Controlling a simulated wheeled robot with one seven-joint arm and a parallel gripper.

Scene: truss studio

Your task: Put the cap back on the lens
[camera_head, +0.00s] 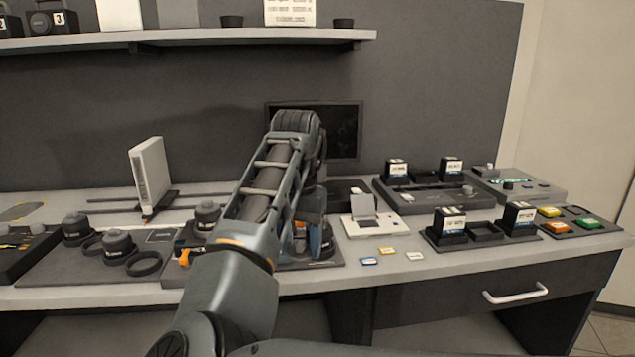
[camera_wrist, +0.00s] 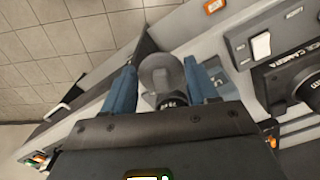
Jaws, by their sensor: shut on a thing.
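My gripper (camera_wrist: 160,88) has its two blue fingers on either side of a round grey thing, which looks like the lens cap (camera_wrist: 160,72). White lettering shows on its dark lower part. In the head view my gripper (camera_head: 318,240) is low over the middle of the bench, partly hidden by my arm. A dark round lens (camera_wrist: 306,88) is at the right edge of the wrist view, beside "CAMERA" lettering, apart from my fingers. I cannot tell whether the held thing touches anything beneath it.
Several dark lenses stand at the left, including one (camera_head: 118,245) near a loose ring (camera_head: 145,263). A white device (camera_head: 372,224) and small cards (camera_head: 369,261) lie right of my gripper. Battery holders (camera_head: 486,231) stand farther right. A drawer handle (camera_head: 515,294) sticks out in front.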

